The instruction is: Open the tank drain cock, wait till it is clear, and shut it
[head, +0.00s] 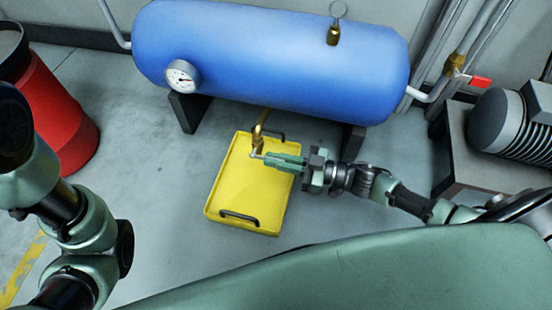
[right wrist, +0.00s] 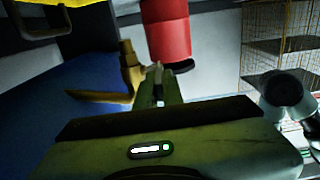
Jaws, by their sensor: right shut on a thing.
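The blue tank (head: 270,55) lies across the top of the head view. Its brass drain cock (head: 259,132) hangs below it, over the yellow drip tray (head: 222,190). My right gripper (head: 272,160) reaches in from the right and is shut on the cock's small lever (head: 256,156). In the right wrist view the brass cock (right wrist: 128,75) stands beside the fingers, and the lever (right wrist: 158,75) is at their tips, partly hidden. I see no stream or liquid in the tray. My left arm shows at the left; its gripper is out of view.
A red bin (head: 62,125) stands at the left. A gauge (head: 182,77) and a brass valve with a ring (head: 333,35) are on the tank. A red-handled pipe valve (head: 480,82) and a motor (head: 505,120) are at the right. The floor left of the tray is clear.

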